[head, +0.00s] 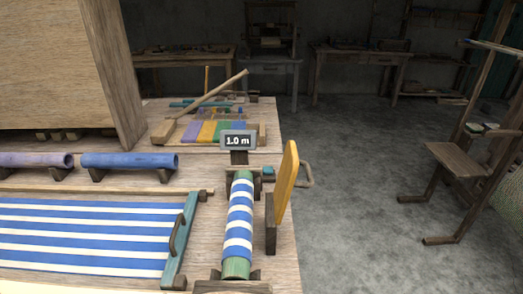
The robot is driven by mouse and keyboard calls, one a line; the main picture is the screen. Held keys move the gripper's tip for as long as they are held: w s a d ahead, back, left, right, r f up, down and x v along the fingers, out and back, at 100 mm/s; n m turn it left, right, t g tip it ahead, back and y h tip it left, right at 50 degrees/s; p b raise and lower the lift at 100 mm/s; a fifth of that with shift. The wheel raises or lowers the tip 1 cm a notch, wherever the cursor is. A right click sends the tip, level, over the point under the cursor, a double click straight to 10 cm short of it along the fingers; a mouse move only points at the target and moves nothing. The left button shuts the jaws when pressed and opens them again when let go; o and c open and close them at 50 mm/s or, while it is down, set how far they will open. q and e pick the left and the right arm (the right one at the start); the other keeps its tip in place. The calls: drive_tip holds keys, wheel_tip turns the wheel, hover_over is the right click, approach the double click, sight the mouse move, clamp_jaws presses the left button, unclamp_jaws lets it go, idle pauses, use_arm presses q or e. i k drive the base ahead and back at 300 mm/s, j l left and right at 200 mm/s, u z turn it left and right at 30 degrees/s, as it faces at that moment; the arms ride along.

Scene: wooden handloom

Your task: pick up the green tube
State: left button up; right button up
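The green tube (236,268) lies lengthwise near the right edge of the wooden table, with blue-and-white striped cloth (239,222) wrapped around its middle. Its green ends show at the near and far sides of the cloth. Dark wooden supports are at both ends of it. Neither of my grippers is in view.
An upright yellow paddle-shaped piece (286,180) stands close on the tube's right. A small "1.0 m" display (238,140) stands behind it. Striped fabric (85,235) with a teal bar (181,240) lies left. Purple (35,160) and blue (130,161) tubes rest further back.

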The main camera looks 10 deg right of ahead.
sight(236, 259)
drive_tip(key=k+l, duration=0.5)
drive_tip(key=k, duration=0.15)
drive_tip(key=k+l, duration=0.55)
drive_tip(key=k, duration=0.15)
